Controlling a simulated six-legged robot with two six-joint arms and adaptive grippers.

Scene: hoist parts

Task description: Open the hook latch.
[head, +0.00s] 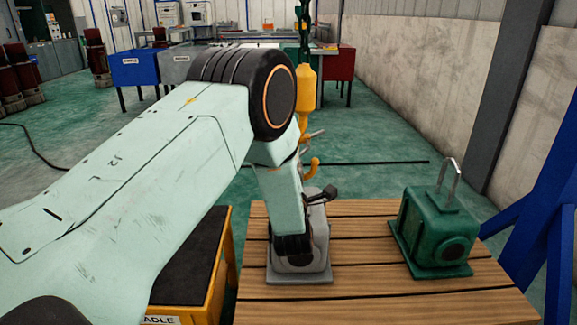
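A yellow hoist hook (312,168) hangs from a dark chain, behind and to the right of my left arm. Its upper part is partly covered by my arm. A small grey piece, perhaps the latch, sticks out to the right above the hook's curve; whether it is open or closed is too small to tell. My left gripper (328,193) shows as small dark parts just below the hook and right of my forearm. It appears apart from the hook, and its finger opening cannot be made out. My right gripper is not in view.
A grey block (302,277) stands on the slatted wooden table (370,290), partly behind my arm. A green housing with a metal loop (440,232) stands at the table's right.

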